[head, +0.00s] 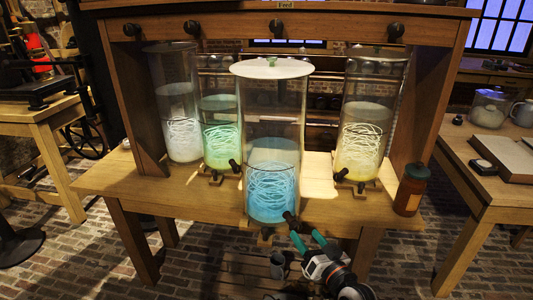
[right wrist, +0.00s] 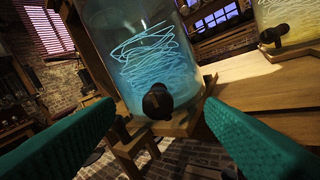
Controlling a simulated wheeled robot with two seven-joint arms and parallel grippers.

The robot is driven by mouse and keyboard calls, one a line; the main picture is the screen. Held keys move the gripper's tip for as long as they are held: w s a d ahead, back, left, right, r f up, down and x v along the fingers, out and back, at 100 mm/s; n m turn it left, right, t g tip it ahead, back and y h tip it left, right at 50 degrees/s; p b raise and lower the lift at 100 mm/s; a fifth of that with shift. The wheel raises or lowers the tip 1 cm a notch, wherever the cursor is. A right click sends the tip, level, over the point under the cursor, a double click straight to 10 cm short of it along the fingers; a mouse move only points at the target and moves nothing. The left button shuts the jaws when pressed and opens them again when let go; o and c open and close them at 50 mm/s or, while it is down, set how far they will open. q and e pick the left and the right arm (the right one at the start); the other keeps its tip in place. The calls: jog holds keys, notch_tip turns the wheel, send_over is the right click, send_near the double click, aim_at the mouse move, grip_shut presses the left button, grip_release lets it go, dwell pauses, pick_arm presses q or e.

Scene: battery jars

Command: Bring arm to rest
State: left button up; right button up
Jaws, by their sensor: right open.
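My right gripper (head: 307,236) is open and empty, with its teal fingers low in front of the blue-lit jar (head: 272,165). The jar is tall glass with a pale lid. Its dark tap knob (head: 290,217) is near the fingertips; in the right wrist view the knob (right wrist: 157,102) shows between and beyond the two spread fingers, apart from them. The blue jar (right wrist: 140,50) fills the upper middle there. My left gripper is not in view.
Behind stand a green jar (head: 221,130), a yellow jar (head: 370,115) and a clear-white jar (head: 177,105) on the wooden bench (head: 110,178). A brown bottle (head: 410,190) stands at the bench's right end. A grey mug (head: 278,265) sits low beside my right arm.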

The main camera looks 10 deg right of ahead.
notch_tip(320, 180, up, 5)
jog(key=p, duration=0.6)
jog(key=s+d+f+g+h+p, duration=0.15)
jog(key=s+f+g, duration=0.4)
jog(key=f, duration=0.95)
jog(key=s+d+f+g+h+p, duration=0.1)
jog(key=s+d+f+g+h, duration=0.15)
jog(key=s+f, duration=1)
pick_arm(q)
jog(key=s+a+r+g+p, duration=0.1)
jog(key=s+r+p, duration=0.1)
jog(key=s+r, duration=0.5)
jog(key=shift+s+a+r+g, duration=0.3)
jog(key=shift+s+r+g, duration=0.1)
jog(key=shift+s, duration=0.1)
pick_arm(e)
jog(key=s+f+n+g, duration=0.1)
jog(key=s+f+g, duration=0.1)
jog(key=s+f, duration=0.4)
jog(key=s+d+f+n+g+h, duration=0.1)
jog(key=s+f+g, duration=0.2)
jog(key=s, duration=1.2)
jog(key=s+f+n+g+h, duration=0.1)
jog(key=s+f+g, duration=0.2)
jog(key=s+f, duration=0.6)
jog(key=shift+s+d, duration=0.2)
jog(key=shift+s, duration=0.75)
jog(key=shift+c, duration=0.4)
